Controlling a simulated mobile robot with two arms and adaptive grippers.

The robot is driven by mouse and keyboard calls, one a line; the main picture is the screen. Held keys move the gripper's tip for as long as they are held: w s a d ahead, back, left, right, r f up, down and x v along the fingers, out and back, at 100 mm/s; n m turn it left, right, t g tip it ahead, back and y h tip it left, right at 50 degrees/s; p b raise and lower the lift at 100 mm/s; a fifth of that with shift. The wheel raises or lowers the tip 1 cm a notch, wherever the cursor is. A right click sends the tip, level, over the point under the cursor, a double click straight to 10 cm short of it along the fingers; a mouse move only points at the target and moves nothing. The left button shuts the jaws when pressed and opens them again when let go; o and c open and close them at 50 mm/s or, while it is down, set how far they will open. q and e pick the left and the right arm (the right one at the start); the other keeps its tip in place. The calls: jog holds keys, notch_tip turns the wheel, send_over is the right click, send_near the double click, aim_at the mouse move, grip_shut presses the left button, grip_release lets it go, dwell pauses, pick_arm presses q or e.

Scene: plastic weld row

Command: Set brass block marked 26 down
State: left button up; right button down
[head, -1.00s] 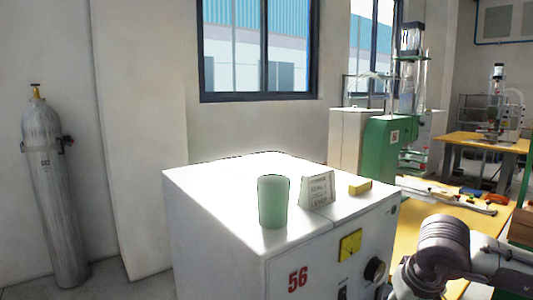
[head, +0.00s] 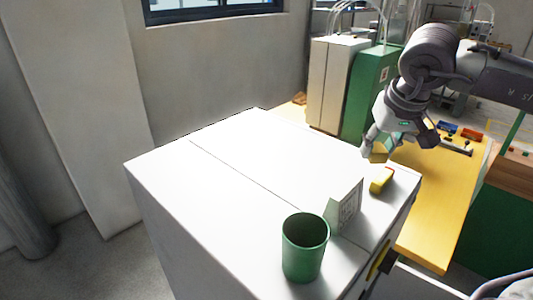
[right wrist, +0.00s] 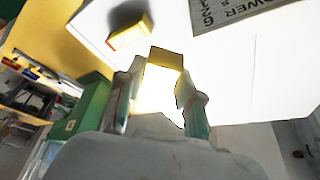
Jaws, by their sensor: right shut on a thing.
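My right gripper (head: 382,143) is shut on a yellow brass block (head: 378,154) by the far right edge of the white cabinet top (head: 235,160). In the right wrist view the held block (right wrist: 165,60) sits between the two fingertips, with the white top behind it. I cannot tell whether it touches the top. No number is readable on it. A second yellow block (head: 382,180) lies on the top just nearer than the held one; it also shows in the right wrist view (right wrist: 130,32). My left gripper is not in view.
A green cup (head: 304,250) and a tented sign (head: 344,206) stand near the cabinet's front right. The left and back of the top are clear. A yellow table (head: 430,220) is to the right.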

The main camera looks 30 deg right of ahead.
jog(key=shift+w+a+f+p, duration=0.15)
jog(key=shift+w+a+p, duration=0.15)
jog(key=shift+p, duration=0.2)
jog(key=p, duration=0.3)
send_over(321, 177)
jog(key=f, duration=0.6)
jog(key=shift+s+a+f, duration=0.25)
jog(key=shift+s, duration=0.1)
jog(key=f+p, duration=0.1)
jog(key=f, duration=0.2)
jog(key=shift+s, duration=0.2)
jog(key=shift+w+f, duration=0.15)
jog(key=shift+f, duration=0.4)
jog(key=c, duration=0.7)
grip_release()
jog(key=shift+c, duration=0.2)
